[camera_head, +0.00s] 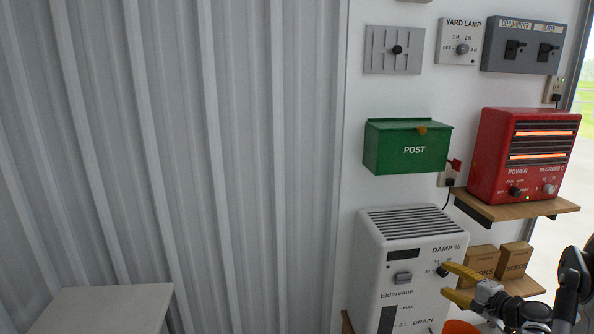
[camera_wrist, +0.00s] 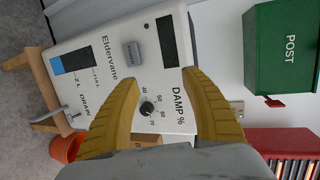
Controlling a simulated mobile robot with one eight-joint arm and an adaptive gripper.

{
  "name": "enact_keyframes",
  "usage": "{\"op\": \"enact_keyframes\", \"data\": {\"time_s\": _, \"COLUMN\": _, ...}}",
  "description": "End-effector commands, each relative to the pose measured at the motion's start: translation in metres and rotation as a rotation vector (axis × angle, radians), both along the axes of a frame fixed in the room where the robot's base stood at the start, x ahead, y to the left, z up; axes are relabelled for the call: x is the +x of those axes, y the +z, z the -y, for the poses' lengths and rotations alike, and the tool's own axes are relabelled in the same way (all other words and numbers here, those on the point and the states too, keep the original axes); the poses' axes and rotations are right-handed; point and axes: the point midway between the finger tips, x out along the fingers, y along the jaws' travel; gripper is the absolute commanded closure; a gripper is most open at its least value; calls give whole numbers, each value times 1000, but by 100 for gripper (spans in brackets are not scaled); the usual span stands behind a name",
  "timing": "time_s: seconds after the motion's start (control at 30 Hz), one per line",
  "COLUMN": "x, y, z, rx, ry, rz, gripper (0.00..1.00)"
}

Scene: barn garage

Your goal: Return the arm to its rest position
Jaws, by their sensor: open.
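My gripper (camera_head: 446,279) is at the lower right of the head view, with its yellow fingers spread in front of the white dehumidifier (camera_head: 415,224). In the wrist view my gripper (camera_wrist: 160,78) is open, with nothing held between its fingers. The black damp knob (camera_wrist: 147,108) shows in the gap between the fingers. Whether a finger touches the knob or the panel, I cannot tell. The dehumidifier's front (camera_wrist: 105,60) appears tilted in the wrist view, with its power switch (camera_wrist: 134,53) and water window uncovered.
A green post box (camera_head: 408,146) and a red heater (camera_head: 524,150) on a wooden shelf are above. Small boxes (camera_head: 515,260) stand beside the dehumidifier. An orange bucket (camera_wrist: 65,149) is below it. A pale tabletop (camera_head: 105,308) is at lower left; space before the corrugated wall looks clear.

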Motion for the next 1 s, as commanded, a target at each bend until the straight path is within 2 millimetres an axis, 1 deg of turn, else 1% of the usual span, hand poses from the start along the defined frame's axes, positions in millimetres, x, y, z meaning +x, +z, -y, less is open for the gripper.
{"op": "enact_keyframes", "data": {"time_s": 0.03, "x": 2, "y": 19, "z": -26, "rx": -49, "ry": 37, "rz": -30, "gripper": 45}}
{"op": "enact_keyframes", "data": {"time_s": 0.07, "x": 2, "y": 29, "z": -41, "rx": -84, "ry": 58, "rz": -51, "gripper": 45}}
{"op": "enact_keyframes", "data": {"time_s": 0.1, "x": 0, "y": 41, "z": -59, "rx": -131, "ry": 85, "rz": -77, "gripper": 45}}
{"op": "enact_keyframes", "data": {"time_s": 0.17, "x": -5, "y": 58, "z": -88, "rx": -204, "ry": 128, "rz": -113, "gripper": 45}}
{"op": "enact_keyframes", "data": {"time_s": 0.2, "x": -11, "y": 68, "z": -107, "rx": -252, "ry": 157, "rz": -136, "gripper": 45}}
{"op": "enact_keyframes", "data": {"time_s": 0.27, "x": -23, "y": 83, "z": -134, "rx": -326, "ry": 199, "rz": -167, "gripper": 45}}
{"op": "enact_keyframes", "data": {"time_s": 0.3, "x": -33, "y": 92, "z": -151, "rx": -377, "ry": 228, "rz": -187, "gripper": 45}}
{"op": "enact_keyframes", "data": {"time_s": 0.37, "x": -50, "y": 103, "z": -176, "rx": -454, "ry": 271, "rz": -213, "gripper": 45}}
{"op": "enact_keyframes", "data": {"time_s": 0.4, "x": -63, "y": 110, "z": -192, "rx": -506, "ry": 299, "rz": -229, "gripper": 45}}
{"op": "enact_keyframes", "data": {"time_s": 0.47, "x": -84, "y": 120, "z": -214, "rx": -587, "ry": 342, "rz": -250, "gripper": 45}}
{"op": "enact_keyframes", "data": {"time_s": 0.5, "x": -99, "y": 125, "z": -227, "rx": -641, "ry": 371, "rz": -263, "gripper": 45}}
{"op": "enact_keyframes", "data": {"time_s": 0.57, "x": -123, "y": 130, "z": -245, "rx": -721, "ry": 414, "rz": -279, "gripper": 45}}
{"op": "enact_keyframes", "data": {"time_s": 0.6, "x": -140, "y": 133, "z": -256, "rx": -778, "ry": 442, "rz": -289, "gripper": 45}}
{"op": "enact_keyframes", "data": {"time_s": 0.67, "x": -166, "y": 137, "z": -270, "rx": -861, "ry": 484, "rz": -299, "gripper": 45}}
{"op": "enact_keyframes", "data": {"time_s": 0.7, "x": -184, "y": 138, "z": -277, "rx": -917, "ry": 512, "rz": -305, "gripper": 45}}
{"op": "enact_keyframes", "data": {"time_s": 0.73, "x": -197, "y": 138, "z": -282, "rx": -960, "ry": 531, "rz": -310, "gripper": 45}}
{"op": "enact_keyframes", "data": {"time_s": 0.8, "x": -227, "y": 137, "z": -291, "rx": -1059, "ry": 577, "rz": -314, "gripper": 45}}
{"op": "enact_keyframes", "data": {"time_s": 0.9, "x": -263, "y": 132, "z": -298, "rx": -1186, "ry": 631, "rz": -315, "gripper": 45}}
{"op": "enact_keyframes", "data": {"time_s": 1.0, "x": -289, "y": 127, "z": -300, "rx": -1286, "ry": 671, "rz": -312, "gripper": 45}}
